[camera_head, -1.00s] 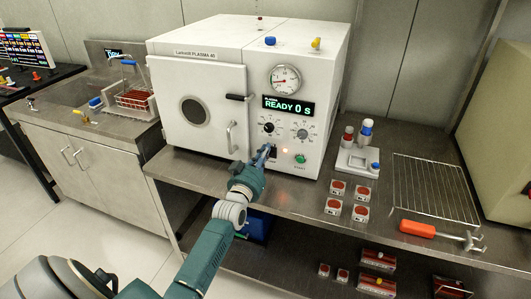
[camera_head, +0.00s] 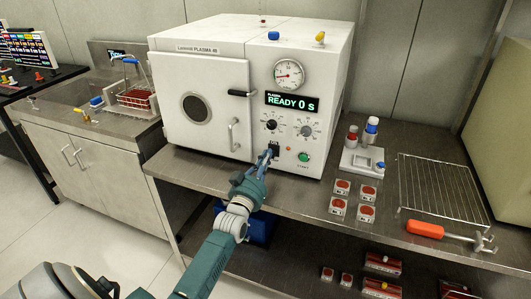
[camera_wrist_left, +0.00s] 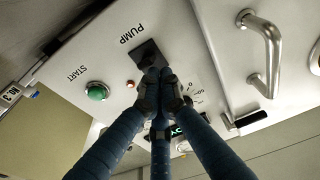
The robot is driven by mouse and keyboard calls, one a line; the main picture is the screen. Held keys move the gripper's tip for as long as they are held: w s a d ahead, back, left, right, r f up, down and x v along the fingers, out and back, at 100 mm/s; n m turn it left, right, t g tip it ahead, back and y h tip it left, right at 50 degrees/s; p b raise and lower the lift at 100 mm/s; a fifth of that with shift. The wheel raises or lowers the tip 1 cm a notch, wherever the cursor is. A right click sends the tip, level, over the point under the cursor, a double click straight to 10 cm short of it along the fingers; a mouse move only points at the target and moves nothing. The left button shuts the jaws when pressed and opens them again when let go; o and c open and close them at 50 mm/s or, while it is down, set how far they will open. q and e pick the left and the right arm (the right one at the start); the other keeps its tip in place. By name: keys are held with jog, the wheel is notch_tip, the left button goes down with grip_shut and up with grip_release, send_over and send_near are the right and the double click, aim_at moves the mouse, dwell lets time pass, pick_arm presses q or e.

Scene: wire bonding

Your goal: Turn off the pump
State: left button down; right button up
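The plasma machine (camera_head: 215,70) is a white cabinet with a control panel on its right side. Its black pump switch (camera_head: 275,147) sits low on the panel and is partly covered by my left gripper (camera_head: 268,156). In the wrist view, the black switch (camera_wrist_left: 146,52) lies beside the "PUMP" label. My left gripper (camera_wrist_left: 159,88) has its dark fingers drawn together at the tips, with nothing seen between them. The tips overlap the switch's edge; contact cannot be told. The small red lamp (camera_wrist_left: 130,84) beside the switch looks unlit. My right gripper is not in view.
The green START button (camera_head: 303,157) is right of the switch. The display (camera_head: 292,103) reads "READY 0 s". The door handle (camera_head: 233,135) stands out on the left. Several small red-topped parts (camera_head: 342,187), a wire rack (camera_head: 440,185) and an orange-handled tool (camera_head: 425,229) lie on the bench.

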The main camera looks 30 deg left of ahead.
pick_arm(q)
jog(key=v, duration=1.2)
jog(key=shift+f, duration=0.1)
